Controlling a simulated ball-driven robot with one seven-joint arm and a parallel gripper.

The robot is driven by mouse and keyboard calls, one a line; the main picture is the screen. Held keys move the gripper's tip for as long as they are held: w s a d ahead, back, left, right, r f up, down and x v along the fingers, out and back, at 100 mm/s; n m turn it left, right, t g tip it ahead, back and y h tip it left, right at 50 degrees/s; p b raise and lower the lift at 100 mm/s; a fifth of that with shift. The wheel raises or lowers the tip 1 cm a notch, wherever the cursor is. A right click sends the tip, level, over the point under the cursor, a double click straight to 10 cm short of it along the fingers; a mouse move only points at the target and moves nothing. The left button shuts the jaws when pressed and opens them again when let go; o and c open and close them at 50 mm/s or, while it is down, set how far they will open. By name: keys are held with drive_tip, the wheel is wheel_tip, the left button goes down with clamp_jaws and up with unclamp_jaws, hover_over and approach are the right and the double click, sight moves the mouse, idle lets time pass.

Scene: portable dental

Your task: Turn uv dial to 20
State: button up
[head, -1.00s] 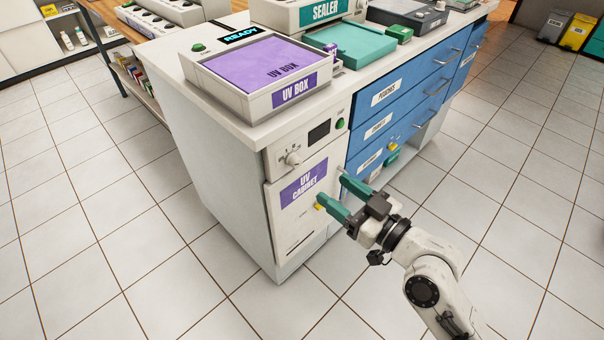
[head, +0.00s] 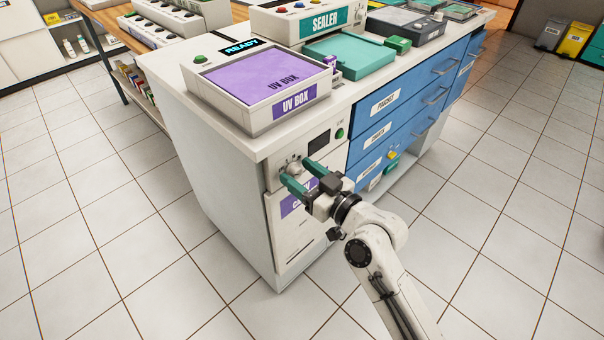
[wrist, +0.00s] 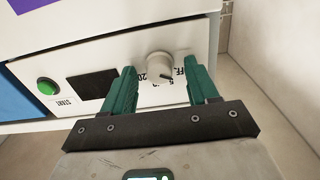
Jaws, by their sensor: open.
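The UV dial is a pale round knob (wrist: 160,66) on the front panel of the UV cabinet. In the wrist view it sits between my fingertips, just beyond them, with a dark mark near its lower right rim. Printed labels around it are partly hidden; "20", "5" and "FF" can be read. My gripper (wrist: 162,78) is open, with one teal finger on each side of the dial and no clear contact. In the head view the dial (head: 295,166) shows just above the teal fingertips of my gripper (head: 293,170). The UV cabinet (head: 290,235) has a purple label, partly covered by my gripper.
A dark display (wrist: 92,85) and a green start button (wrist: 47,87) are beside the dial. The UV box (head: 262,80) stands on the counter above. Blue drawers (head: 400,105) with handles are to the right. The tiled floor in front is clear.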

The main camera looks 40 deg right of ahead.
drive_tip(key=c, duration=1)
drive_tip(key=m+p, duration=0.2)
drive_tip(key=m, duration=0.3)
drive_tip(key=shift+d+r+m, duration=0.1)
drive_tip(key=shift+m, duration=0.3)
drive_tip(key=m+p, duration=0.3)
drive_tip(key=m, duration=0.3)
drive_tip(key=shift+d, duration=0.1)
drive_tip(key=m+p, duration=0.2)
drive_tip(key=m, duration=0.4)
drive_tip(key=shift+m+p, duration=0.3)
drive_tip(key=shift+p, duration=0.1)
drive_tip(key=m, duration=0.2)
drive_tip(key=m+p, duration=0.2)
drive_tip(key=m, duration=0.1)
drive_tip(key=shift+f+m, duration=0.3)
drive_tip(key=shift+f, duration=0.05)
